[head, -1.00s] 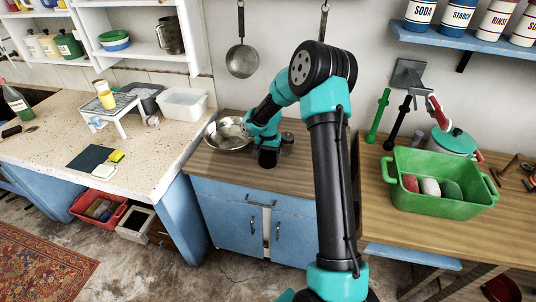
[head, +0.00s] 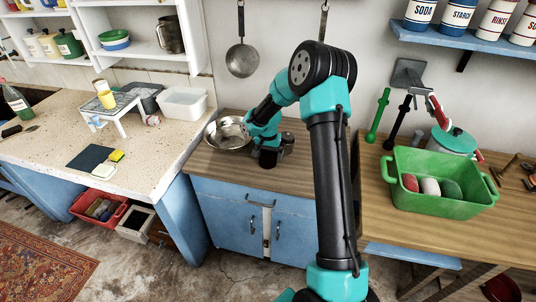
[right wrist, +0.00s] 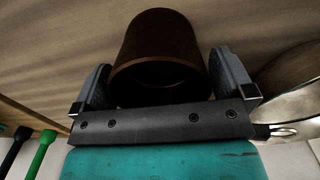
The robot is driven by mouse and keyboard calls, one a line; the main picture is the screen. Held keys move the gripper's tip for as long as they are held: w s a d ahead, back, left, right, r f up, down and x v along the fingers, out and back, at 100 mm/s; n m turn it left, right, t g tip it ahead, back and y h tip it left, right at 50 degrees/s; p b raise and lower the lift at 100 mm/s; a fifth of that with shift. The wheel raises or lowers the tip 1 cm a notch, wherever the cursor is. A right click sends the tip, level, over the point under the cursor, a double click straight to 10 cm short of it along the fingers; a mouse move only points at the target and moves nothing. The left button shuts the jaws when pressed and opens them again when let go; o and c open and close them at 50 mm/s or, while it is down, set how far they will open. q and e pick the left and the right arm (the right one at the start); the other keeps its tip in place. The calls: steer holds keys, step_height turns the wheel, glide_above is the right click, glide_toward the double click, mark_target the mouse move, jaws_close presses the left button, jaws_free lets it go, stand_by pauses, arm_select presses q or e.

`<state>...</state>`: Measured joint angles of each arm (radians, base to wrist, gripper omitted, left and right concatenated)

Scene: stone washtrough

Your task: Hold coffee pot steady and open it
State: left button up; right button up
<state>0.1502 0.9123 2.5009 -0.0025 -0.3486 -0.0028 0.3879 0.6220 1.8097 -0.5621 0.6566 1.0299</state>
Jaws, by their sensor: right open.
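In the right wrist view a dark brown, round-walled vessel (right wrist: 158,48), which looks like the coffee pot, stands between the two fingers of my right gripper (right wrist: 162,72). The fingers are spread on either side of it, apart from its wall. Its end facing the camera is dark, and I cannot make out a lid or handle. In the head view my right gripper (head: 268,157) is low over the wooden top of the blue cabinet, beside the metal bowl. There my own arm hides most of the pot. My left gripper is not in view.
The metal bowl (head: 228,133) is close to the left of my right gripper. A green tub (head: 440,205) with several items stands on the right-hand table, with upright green and black rods behind it. The cabinet top (head: 205,163) is bare in front of the bowl.

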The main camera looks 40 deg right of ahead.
step_height(320, 180, up, 12)
stand_by(0.5)
steer(key=shift+a, duration=0.1)
stand_by(0.5)
